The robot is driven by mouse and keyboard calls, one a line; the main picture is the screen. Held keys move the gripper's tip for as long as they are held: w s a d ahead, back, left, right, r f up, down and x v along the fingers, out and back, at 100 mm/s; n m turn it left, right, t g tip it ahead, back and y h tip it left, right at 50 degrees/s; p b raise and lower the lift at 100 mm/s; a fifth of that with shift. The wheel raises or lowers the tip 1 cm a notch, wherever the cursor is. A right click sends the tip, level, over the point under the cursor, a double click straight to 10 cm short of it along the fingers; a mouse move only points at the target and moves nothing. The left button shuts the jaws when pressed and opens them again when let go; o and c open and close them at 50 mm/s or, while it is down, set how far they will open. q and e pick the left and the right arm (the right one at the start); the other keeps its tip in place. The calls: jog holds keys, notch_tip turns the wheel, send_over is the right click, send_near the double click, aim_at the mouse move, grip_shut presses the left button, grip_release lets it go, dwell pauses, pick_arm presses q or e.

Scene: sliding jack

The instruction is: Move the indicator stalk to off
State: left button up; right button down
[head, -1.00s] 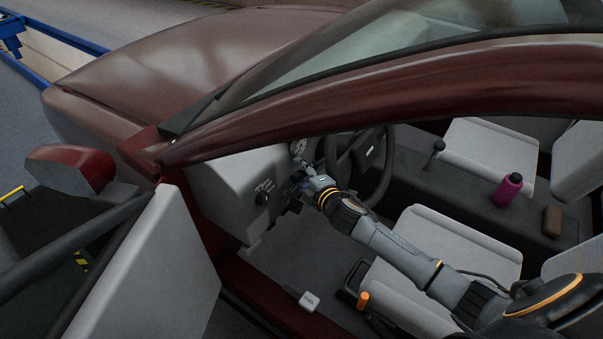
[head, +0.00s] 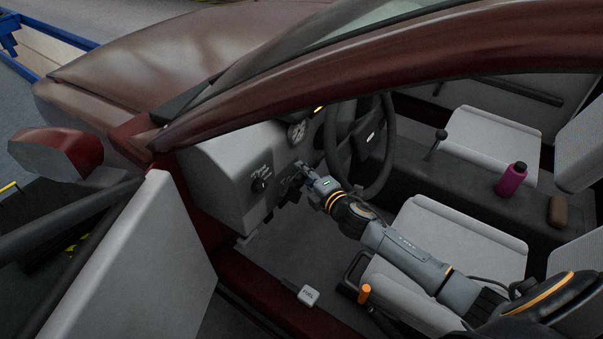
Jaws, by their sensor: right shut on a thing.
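My right gripper (head: 303,173) is at the dashboard, just left of the steering wheel (head: 360,145). It is shut on what appears to be the indicator stalk, which the gripper hides almost entirely, so its position cannot be read. A round gauge (head: 296,131) sits on the dash just above the gripper. A small orange-lit spot (head: 318,110) shows above the gauge. My left gripper is not in view.
The open door (head: 135,265) and door mirror (head: 60,152) are at left. A dark knob (head: 259,186) is on the dash. A gear lever (head: 438,140), purple bottle (head: 512,180), brown block (head: 558,211) and orange-topped lever (head: 365,293) stand around the seats.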

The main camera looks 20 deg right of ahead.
jog(key=c, duration=1.1)
grip_release()
jog(key=shift+c, duration=0.2)
jog(key=v, duration=1.2)
